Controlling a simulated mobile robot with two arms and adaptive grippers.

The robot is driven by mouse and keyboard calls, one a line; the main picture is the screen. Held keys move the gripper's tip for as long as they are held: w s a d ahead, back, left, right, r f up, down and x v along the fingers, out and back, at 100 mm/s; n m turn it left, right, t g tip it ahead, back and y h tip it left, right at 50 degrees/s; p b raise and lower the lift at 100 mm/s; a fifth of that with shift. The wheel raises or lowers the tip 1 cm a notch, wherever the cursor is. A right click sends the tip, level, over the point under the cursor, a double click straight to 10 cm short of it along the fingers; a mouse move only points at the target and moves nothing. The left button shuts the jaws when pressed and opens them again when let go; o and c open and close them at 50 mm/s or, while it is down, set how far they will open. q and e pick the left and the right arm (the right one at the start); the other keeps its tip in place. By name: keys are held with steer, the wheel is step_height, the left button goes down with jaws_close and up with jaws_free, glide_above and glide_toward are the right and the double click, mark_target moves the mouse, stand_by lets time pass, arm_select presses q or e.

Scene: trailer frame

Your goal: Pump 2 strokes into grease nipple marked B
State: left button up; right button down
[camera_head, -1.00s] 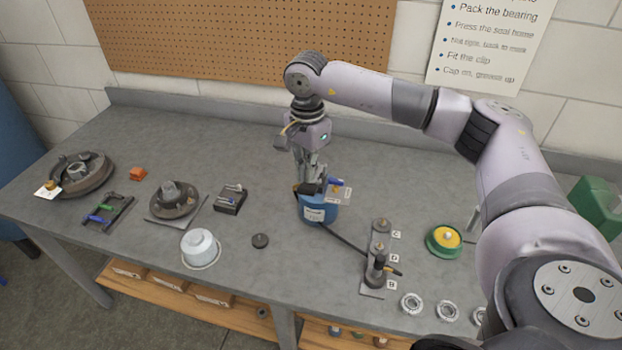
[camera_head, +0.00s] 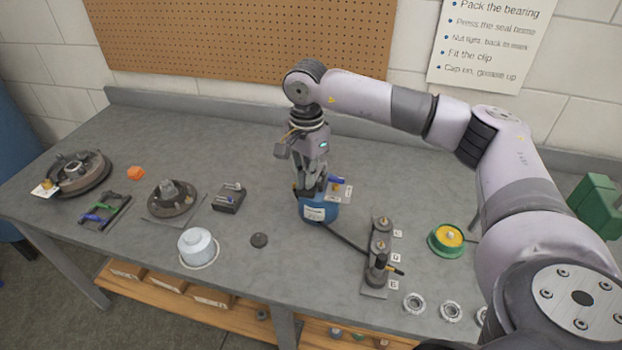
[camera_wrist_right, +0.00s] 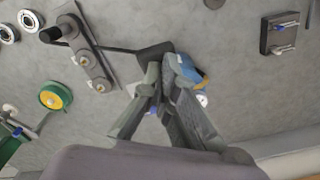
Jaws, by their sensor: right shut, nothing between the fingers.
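The blue grease pump (camera_head: 318,211) stands mid-bench with a pale label on its front. My right gripper (camera_head: 312,192) points down at its top, shut with nothing between the fingers. In the right wrist view my fingertips (camera_wrist_right: 167,60) are at the pump's dark head (camera_wrist_right: 155,52), partly hiding it; I cannot tell whether they touch. A black hose (camera_head: 345,241) runs from the pump to a dark coupler (camera_head: 377,268) at the near end of the nipple block (camera_head: 379,244). The tag (camera_head: 393,285) beside the coupler looks like B, though blurred. My left gripper is not in view.
A green-and-yellow round tin (camera_head: 446,240) and bearing rings (camera_head: 414,303) lie right of the block. The back of the bench is clear.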

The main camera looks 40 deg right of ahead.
mark_target(307, 192)
steer(key=shift+s+a+f, duration=0.1)
steer(key=shift+a+f, duration=0.05)
steer(key=shift+f, duration=0.4)
steer(key=shift+f+b, duration=0.1)
steer(key=shift+b, duration=0.25)
steer(key=shift+s+a+f+b, duration=0.15)
steer(key=shift+s+f+b, duration=0.05)
steer(key=shift+f+b, duration=0.8)
steer(key=shift+f, duration=0.1)
steer(key=shift+f, duration=0.1)
steer(key=shift+f+b, duration=0.8)
steer(key=shift+f, duration=0.4)
